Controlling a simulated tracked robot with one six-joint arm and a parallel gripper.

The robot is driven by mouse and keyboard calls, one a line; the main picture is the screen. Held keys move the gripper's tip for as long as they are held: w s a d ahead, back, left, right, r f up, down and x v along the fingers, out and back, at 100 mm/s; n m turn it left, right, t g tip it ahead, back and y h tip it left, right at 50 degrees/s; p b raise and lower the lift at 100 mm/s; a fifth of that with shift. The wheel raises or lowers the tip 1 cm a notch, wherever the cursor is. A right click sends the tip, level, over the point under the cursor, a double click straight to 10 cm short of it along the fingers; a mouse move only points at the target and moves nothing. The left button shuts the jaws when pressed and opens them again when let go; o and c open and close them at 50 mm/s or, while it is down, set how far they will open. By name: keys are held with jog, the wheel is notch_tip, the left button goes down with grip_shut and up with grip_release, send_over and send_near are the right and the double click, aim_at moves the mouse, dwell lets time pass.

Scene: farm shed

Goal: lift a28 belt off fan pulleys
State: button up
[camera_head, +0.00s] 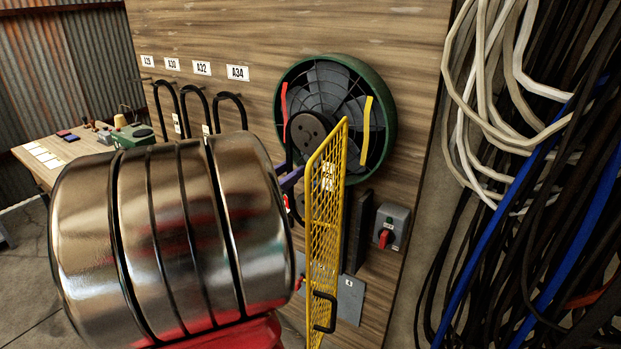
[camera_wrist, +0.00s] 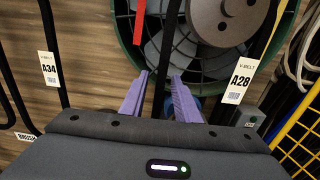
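The fan (camera_head: 328,95) is mounted on the wooden wall in a round green housing, with a dark pulley (camera_head: 308,130) in front. The pulley shows grey at the top of the wrist view (camera_wrist: 228,14). A black belt strand (camera_wrist: 164,50) runs down left of the pulley. My gripper (camera_wrist: 160,75) has two purple fingers, apart on either side of the left strand; contact is not clear. In the head view my gripper (camera_head: 291,178) is mostly hidden. The lower pulley is not clearly visible.
The yellow mesh guard (camera_head: 327,220) stands swung out, close right of my gripper. A switch box (camera_head: 390,226) with a red knob is right of it. Spare belts (camera_head: 229,98) hang at left; the A34 tag (camera_wrist: 49,69) shows nearby. Cables (camera_head: 500,110) hang at right.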

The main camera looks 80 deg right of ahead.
jog(key=shift+s+d, duration=0.15)
jog(key=shift+d, duration=0.15)
dwell(0.4)
grip_shut()
